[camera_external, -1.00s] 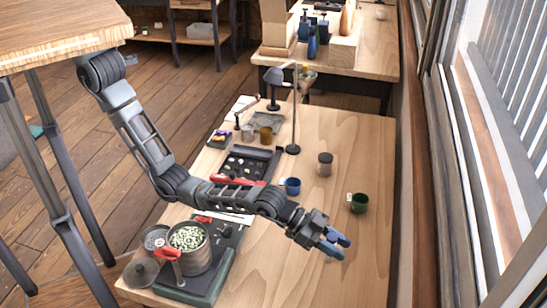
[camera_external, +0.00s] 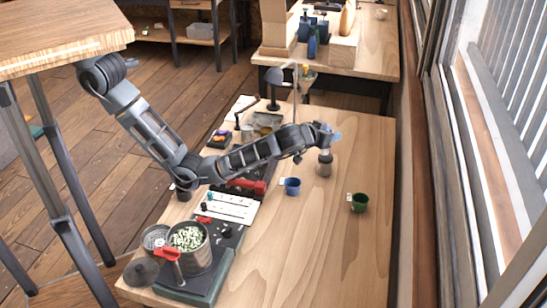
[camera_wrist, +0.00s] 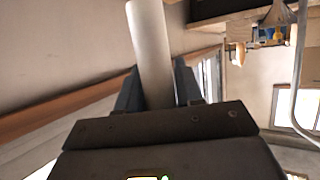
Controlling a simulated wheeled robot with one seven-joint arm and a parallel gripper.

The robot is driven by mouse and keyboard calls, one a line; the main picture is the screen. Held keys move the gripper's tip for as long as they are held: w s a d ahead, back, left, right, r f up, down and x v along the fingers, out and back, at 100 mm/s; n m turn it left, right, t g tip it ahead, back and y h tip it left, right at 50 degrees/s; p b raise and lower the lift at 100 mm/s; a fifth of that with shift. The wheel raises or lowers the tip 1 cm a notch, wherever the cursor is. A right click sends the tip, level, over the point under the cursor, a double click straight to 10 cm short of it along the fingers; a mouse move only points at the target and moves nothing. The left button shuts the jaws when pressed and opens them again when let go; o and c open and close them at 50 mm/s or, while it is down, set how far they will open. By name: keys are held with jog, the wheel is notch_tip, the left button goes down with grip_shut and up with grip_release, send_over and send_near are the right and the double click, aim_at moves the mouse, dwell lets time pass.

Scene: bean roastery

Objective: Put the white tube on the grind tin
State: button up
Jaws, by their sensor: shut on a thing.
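The white tube (camera_wrist: 150,50) stands between the two fingers of my gripper in the wrist view, gripped, with its upper part sticking out past them. In the external view my gripper (camera_external: 329,135) is directly above the grind tin (camera_external: 324,169), a small brownish tin at the middle of the table. A pale bit of the tube (camera_external: 325,153) shows between the fingers and the tin's top. I cannot tell whether the tube touches the tin. The fingers hide most of the tube there.
A blue cup (camera_external: 292,187) stands left of the tin and a green cup (camera_external: 359,202) to its front right. A lamp (camera_external: 275,76) on a thin stand is behind my arm. A pot of beans (camera_external: 190,240) is at the front left. The table's right side is clear.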

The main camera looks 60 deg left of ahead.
jog(key=shift+w+a+f+p, duration=0.25)
jog(key=shift+w+a+f, duration=1.2)
jog(key=shift+f, duration=0.35)
jog(key=shift+w+a+f+p, duration=0.2)
jog(key=shift+w+a+f, duration=1.05)
jog(key=shift+a+f, duration=0.45)
jog(key=shift+w+a+f+p, duration=0.25)
jog(key=shift+w+a+f, duration=1.15)
jog(key=shift+f, duration=0.5)
jog(key=shift+f, duration=0.15)
jog(key=o, duration=1)
jog(key=shift+r, duration=0.3)
jog(key=v, duration=1.2)
jog(key=shift+f, duration=0.15)
